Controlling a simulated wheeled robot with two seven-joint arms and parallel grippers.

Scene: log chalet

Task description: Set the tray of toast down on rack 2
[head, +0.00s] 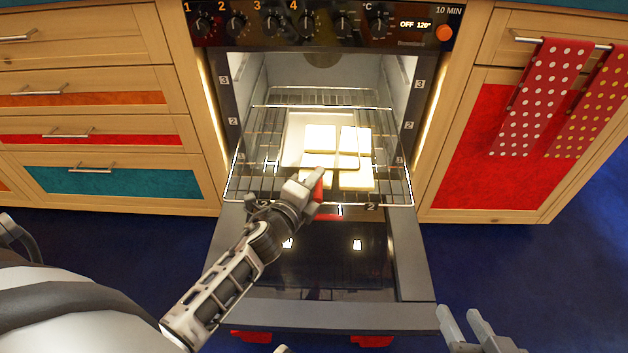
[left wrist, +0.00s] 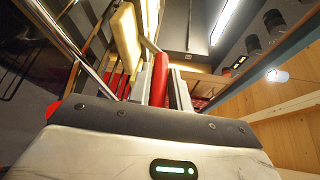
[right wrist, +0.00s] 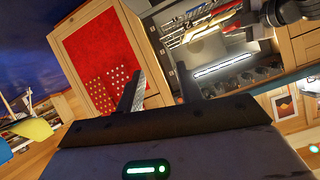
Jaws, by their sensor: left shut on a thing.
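The pale tray (head: 292,150) holds several slices of toast (head: 320,138) over a pulled-out wire rack (head: 396,204) at the open oven. A 2 mark shows near the rack's front edge, and 1, 2, 3 marks line the oven sides. My left gripper (head: 317,187) is shut on the tray's red handle at the front. The handle (left wrist: 160,80) also shows between the fingers in the left wrist view. I cannot tell whether the tray touches the wires. My right gripper (head: 468,328) is open and empty at lower right, away from the oven.
The oven door (head: 320,265) is folded down in front, below my left arm. Wooden drawers (head: 105,120) stand at left and a red cupboard (head: 460,150) at right. Dotted towels (head: 530,100) hang from its bar. The blue floor (head: 560,270) at right is clear.

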